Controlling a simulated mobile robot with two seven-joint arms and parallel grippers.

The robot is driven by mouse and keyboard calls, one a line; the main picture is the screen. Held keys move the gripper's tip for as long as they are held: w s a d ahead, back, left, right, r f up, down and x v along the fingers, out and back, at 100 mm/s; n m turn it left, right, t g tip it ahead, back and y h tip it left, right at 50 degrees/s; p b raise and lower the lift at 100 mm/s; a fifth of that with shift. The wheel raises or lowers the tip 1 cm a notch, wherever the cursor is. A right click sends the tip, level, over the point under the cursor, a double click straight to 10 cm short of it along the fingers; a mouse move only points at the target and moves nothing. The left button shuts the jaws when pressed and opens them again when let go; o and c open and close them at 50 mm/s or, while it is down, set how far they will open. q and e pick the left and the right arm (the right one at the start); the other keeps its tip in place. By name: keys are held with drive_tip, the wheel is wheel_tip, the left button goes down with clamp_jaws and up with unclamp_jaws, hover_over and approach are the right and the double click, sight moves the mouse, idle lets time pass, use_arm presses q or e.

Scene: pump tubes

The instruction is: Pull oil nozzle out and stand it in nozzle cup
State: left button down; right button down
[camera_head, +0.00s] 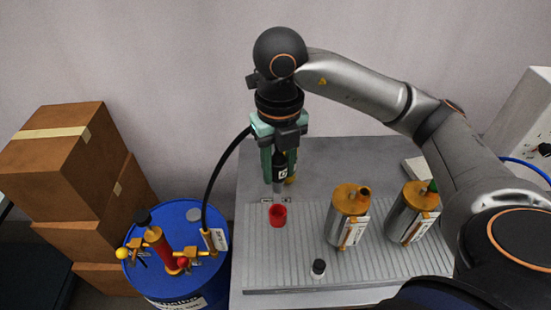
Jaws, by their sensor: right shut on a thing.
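My right gripper (280,176) is shut on the oil nozzle (279,187), a dark body with a grey tip, partly hidden between the fingers. The nozzle hangs roughly upright, tip down, behind and above the red nozzle cup (278,216). Its tip looks apart from the cup, though the exact gap cannot be told. A black hose (220,172) arcs from the gripper area down to the pump (160,250) on the blue drum (186,212). My left gripper is out of view.
Two metal canisters with orange tops, one left (345,218) and one right (412,212), stand on the ribbed grey bench (300,268). Cardboard boxes (60,150) are stacked at the left.

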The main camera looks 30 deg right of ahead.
sight(278, 184)
idle(0.3)
drive_tip(key=shift+f+b, duration=2.65)
drive_tip(key=shift+f, duration=0.25)
drive_tip(key=shift+b, duration=0.3)
drive_tip(key=shift+f+b, duration=2.15)
drive_tip(key=shift+f, duration=0.25)
drive_tip(key=shift+c, duration=2.2)
unclamp_jaws()
drive_tip(key=shift+r, duration=0.1)
wheel_tip(278, 184, up, 12)
drive_tip(key=p, duration=0.3)
drive_tip(key=shift+r, duration=0.25)
